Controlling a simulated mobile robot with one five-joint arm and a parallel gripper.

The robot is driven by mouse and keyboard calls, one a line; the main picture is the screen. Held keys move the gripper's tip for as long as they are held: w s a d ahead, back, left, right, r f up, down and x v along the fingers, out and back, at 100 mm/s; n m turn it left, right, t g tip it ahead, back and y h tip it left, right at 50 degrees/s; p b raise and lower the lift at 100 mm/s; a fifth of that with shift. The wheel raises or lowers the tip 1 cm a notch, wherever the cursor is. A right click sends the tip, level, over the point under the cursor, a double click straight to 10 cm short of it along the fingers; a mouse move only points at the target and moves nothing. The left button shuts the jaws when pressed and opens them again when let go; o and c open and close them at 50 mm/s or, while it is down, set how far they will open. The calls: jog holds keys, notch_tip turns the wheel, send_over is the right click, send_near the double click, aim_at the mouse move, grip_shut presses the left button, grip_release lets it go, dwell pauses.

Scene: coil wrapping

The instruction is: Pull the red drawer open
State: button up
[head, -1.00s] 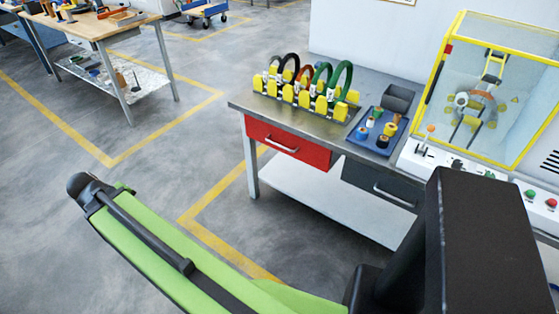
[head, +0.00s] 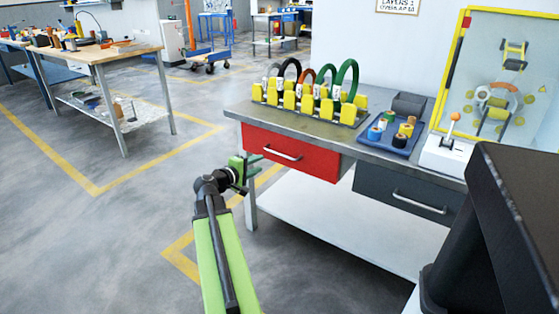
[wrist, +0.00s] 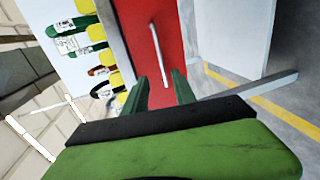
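The red drawer (head: 290,152) is closed under the left part of the bench top, with a silver bar handle (head: 282,153) on its front. In the wrist view the red front (wrist: 152,25) is turned on its side and the handle (wrist: 157,52) runs nearly upright. My gripper (head: 256,165) is near the drawer's left end, left of the handle and apart from it. In the wrist view its two dark green fingers (wrist: 160,76) are spread, with the handle's lower end appearing between them. Nothing is held.
A grey drawer (head: 405,194) is to the right of the red one. The bench top (head: 240,110) carries a rack with coloured coils (head: 310,90) and a blue tray (head: 400,142). A bench leg (head: 250,208) stands close to my gripper. Open floor lies to the left.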

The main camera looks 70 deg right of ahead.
aim_at(280, 155)
jog(key=b+x, duration=0.2)
jog(key=x, duration=1.3)
jog(key=shift+d+b, duration=0.15)
jog(key=shift+b, duration=0.25)
grip_shut()
